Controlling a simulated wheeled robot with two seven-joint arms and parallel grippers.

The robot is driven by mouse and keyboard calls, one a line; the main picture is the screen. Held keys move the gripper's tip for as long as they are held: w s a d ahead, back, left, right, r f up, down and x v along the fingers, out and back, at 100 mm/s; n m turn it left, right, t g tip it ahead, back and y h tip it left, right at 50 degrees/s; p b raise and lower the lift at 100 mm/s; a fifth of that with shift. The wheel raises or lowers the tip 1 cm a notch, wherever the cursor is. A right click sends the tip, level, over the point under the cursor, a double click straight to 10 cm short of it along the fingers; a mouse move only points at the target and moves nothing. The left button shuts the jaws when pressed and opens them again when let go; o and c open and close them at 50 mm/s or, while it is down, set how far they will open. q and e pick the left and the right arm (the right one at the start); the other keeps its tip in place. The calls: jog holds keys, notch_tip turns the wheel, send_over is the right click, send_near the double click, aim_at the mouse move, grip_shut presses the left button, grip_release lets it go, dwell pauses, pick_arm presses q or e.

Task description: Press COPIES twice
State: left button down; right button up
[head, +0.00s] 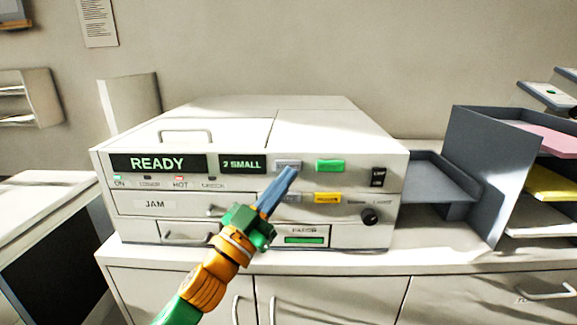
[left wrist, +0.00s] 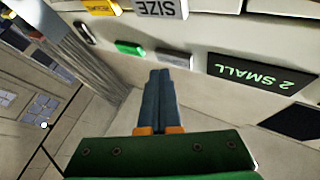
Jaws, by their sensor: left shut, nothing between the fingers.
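The white copier (head: 345,150) stands on the counter. Its displays read READY (head: 158,163) and "2 SMALL" (head: 243,164); the second also shows upside down in the left wrist view (left wrist: 262,75). An upper grey button (head: 287,162) sits right of that display; its label is too small to read, so I cannot confirm it is COPIES. It also shows in the left wrist view (left wrist: 174,58). My left gripper (head: 292,170) is shut and empty, tips just in front of this button's lower edge. Whether they touch it is unclear. My right gripper is out of view.
A green button (head: 330,166) is right of the grey one. Below are a yellow button (head: 327,198) and the SIZE button (left wrist: 160,8), partly covered by my gripper in the head view. A dark output tray (head: 440,180) and paper shelves (head: 480,175) stand at the right.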

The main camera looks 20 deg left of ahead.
pick_arm(q)
jog(key=shift+s+d+p, duration=0.15)
jog(key=shift+s+d, duration=0.1)
jog(key=shift+s, duration=0.55)
jog(key=shift+s+d+p, duration=0.1)
jog(key=shift+s+d, duration=0.1)
jog(key=shift+s, duration=0.6)
jog(key=shift+s+d+p, duration=0.15)
jog(key=shift+s+d, duration=0.1)
jog(key=shift+s, duration=0.55)
dwell(0.8)
